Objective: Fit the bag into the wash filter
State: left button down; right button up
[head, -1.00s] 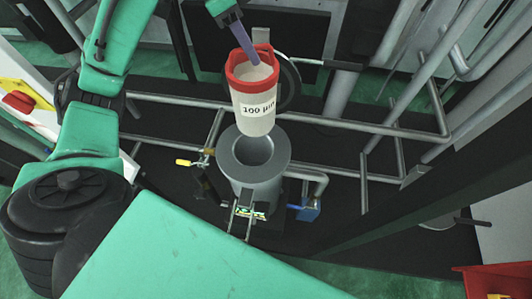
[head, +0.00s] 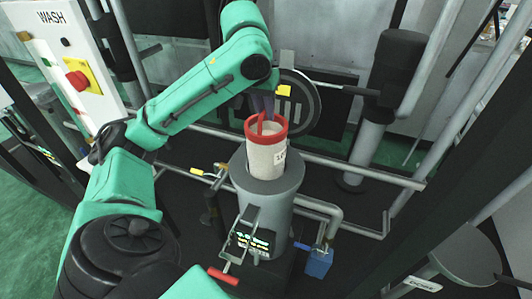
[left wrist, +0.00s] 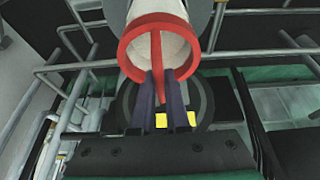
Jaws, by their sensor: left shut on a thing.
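The bag (head: 262,160) is a pale cylinder with a red rim and red handle, its label partly visible. It stands roughly upright at the round mouth of the grey wash filter housing (head: 266,207). Its lower end is hidden by the mouth and appears to be partly inside; the rim is well above the housing top. My left gripper (head: 263,108) is above the bag, shut on its red handle. In the left wrist view the fingers (left wrist: 160,88) pinch the handle, with the red rim (left wrist: 126,50) beyond. My right gripper is not in view.
A round dark lid (head: 306,96) stands open behind the housing. A clamp with a red handle (head: 223,276) is at its front. Pipes run around it, with a yellow valve handle (head: 197,172) left and a blue part (head: 318,263) right. A WASH panel (head: 70,65) stands far left.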

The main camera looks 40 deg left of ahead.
aim_at(267, 125)
pick_arm(q)
jog(key=f, duration=0.4)
jog(key=shift+w+d+b, duration=0.1)
jog(key=shift+d+b, duration=0.15)
jog(key=shift+b, duration=0.15)
jog(key=f+b, duration=0.1)
jog(key=f, duration=0.2)
jog(key=f+b, duration=0.1)
jog(key=f, duration=0.3)
jog(key=f+b, duration=0.1)
jog(key=f, duration=0.3)
jog(key=shift+w+a, duration=0.1)
jog(key=shift+a, duration=0.2)
jog(key=shift+r, duration=0.1)
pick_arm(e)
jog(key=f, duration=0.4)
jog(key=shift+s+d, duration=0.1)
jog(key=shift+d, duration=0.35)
pick_arm(q)
jog(key=shift+d, duration=0.1)
jog(key=c, duration=0.9)
grip_release()
jog(key=shift+f, duration=0.2)
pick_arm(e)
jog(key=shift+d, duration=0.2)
